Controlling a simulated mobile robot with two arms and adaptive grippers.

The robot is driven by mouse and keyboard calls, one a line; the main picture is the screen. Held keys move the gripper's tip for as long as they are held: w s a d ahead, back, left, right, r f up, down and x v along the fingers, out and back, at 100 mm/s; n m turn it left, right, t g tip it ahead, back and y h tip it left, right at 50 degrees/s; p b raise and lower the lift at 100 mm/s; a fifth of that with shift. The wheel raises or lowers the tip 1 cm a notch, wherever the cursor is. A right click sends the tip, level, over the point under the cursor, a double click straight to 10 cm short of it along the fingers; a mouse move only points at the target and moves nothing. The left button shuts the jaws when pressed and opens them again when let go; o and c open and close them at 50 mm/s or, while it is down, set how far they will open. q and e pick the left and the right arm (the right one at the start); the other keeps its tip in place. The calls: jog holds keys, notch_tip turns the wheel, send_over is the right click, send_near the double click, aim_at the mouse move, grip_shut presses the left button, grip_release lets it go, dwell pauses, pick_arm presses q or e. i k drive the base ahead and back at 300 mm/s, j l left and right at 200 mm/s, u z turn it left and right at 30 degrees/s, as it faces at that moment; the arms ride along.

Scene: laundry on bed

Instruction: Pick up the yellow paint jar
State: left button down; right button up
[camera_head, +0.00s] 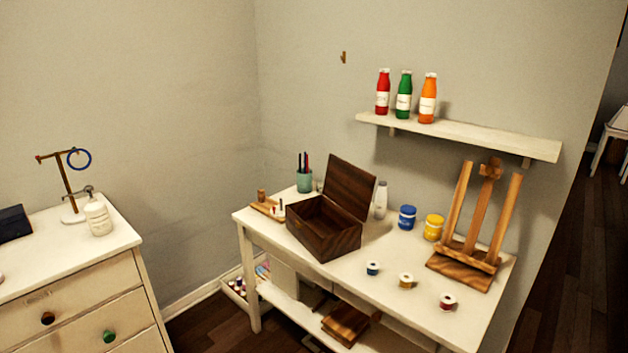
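The yellow paint jar (433,227) stands upright on the white desk (400,284), toward the back right. A blue paint jar (407,217) stands just to its left, with a small gap between them. The wooden easel (476,225) stands close to its right. Neither of my grippers shows in the head view, so their state is hidden.
An open dark wooden box (323,229) sits left of the jars, with a white bottle (381,200) beside it. A wall shelf (463,134) holding three bottles hangs above. A white dresser (84,289) stands left.

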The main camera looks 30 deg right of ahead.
aim_at(433, 234)
jog(key=l+u, duration=0.1)
jog(key=l, duration=1.1)
jog(key=l+u, duration=0.15)
jog(key=l, duration=0.45)
jog(key=k+l+u, duration=0.1)
jog(key=l, duration=0.5)
jog(key=k+l, duration=0.1)
jog(key=l, duration=0.5)
jog(key=l+u, duration=0.15)
jog(key=l, duration=0.45)
jog(key=k+l, duration=0.15)
jog(key=l, duration=0.4)
jog(key=k+l+u, duration=0.15)
jog(key=l, duration=0.45)
jog(key=k, duration=0.9)
jog(key=l, duration=0.85)
jog(key=z, duration=0.45)
jog(key=i+j+z, duration=0.1)
jog(key=j+z, duration=0.25)
jog(key=j, duration=0.2)
jog(key=j+z, duration=0.35)
jog(key=j, duration=0.15)
jog(key=j+z, duration=0.35)
jog(key=j, duration=0.2)
